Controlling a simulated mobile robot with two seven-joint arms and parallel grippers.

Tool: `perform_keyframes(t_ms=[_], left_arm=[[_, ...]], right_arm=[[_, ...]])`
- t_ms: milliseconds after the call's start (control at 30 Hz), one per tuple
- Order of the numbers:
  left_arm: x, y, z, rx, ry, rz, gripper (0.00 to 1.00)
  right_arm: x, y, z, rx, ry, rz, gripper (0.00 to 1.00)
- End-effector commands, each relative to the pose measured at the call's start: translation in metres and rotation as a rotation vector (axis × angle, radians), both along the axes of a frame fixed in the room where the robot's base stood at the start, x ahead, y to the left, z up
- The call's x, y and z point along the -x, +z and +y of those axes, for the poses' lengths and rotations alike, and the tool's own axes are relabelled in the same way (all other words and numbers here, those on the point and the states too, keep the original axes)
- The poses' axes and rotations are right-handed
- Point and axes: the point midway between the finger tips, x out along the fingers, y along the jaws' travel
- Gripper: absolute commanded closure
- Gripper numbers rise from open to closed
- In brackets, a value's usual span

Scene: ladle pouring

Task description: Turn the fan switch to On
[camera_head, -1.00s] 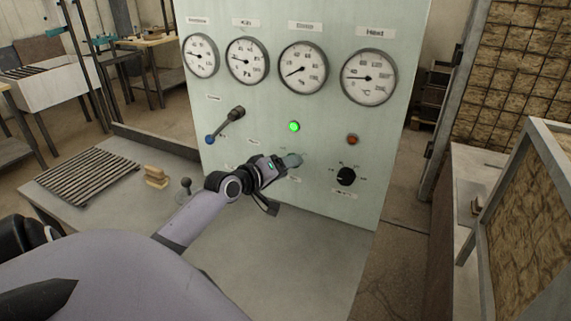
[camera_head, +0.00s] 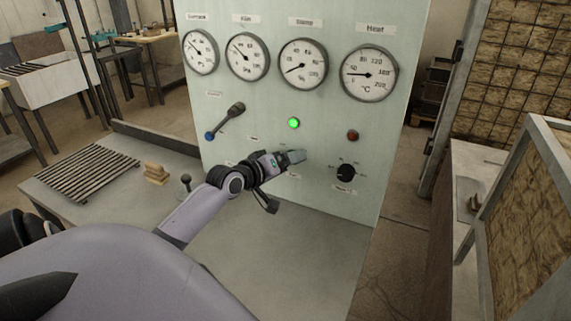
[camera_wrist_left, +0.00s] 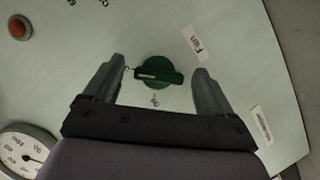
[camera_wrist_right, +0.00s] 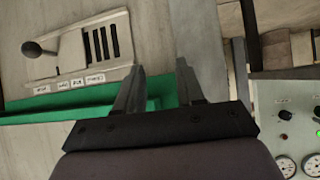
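The fan switch (camera_wrist_left: 160,72) is a green round knob with a raised bar, beside a "Fan" label (camera_wrist_left: 195,40) in the left wrist view. My left gripper (camera_wrist_left: 158,75) is open, with one finger on either side of the knob and clear space between. The bar lies roughly along the line between the fingers. I cannot tell whether the fingers reach knob depth. In the head view my left gripper (camera_head: 297,156) is at the panel face and hides the knob. My right gripper (camera_wrist_right: 160,75) is open and empty, away from the panel.
The pale panel (camera_head: 330,190) carries several gauges, a lit green lamp (camera_head: 294,123), a red lamp (camera_head: 352,135), a black Heat knob (camera_head: 346,172) and a lever (camera_head: 228,119). A grey table (camera_head: 270,250) lies in front. The right wrist view shows a ball-topped lever (camera_wrist_right: 38,49) and a green strip (camera_wrist_right: 60,110).

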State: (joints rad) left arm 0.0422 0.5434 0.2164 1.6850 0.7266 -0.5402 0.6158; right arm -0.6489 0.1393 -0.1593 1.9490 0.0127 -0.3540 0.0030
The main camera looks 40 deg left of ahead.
Motion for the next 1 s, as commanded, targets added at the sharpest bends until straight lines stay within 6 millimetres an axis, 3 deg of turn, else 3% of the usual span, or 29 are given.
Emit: perform_keyframes(t_ms=[267, 700, 1000], left_arm=[[0.003, 0.001, 0.000, 0.001, 0.000, -0.001, 0.15], [0.052, 0.013, -0.001, 0.001, 0.000, 0.002, 0.15], [0.069, 0.019, -0.002, 0.001, 0.000, 0.000, 0.15]], right_arm=[[0.000, -0.001, 0.000, 0.000, 0.000, 0.000, 0.62], [0.000, -0.004, 0.000, 0.000, 0.000, 0.000, 0.62], [0.000, -0.005, 0.000, 0.000, 0.000, 0.000, 0.62]])
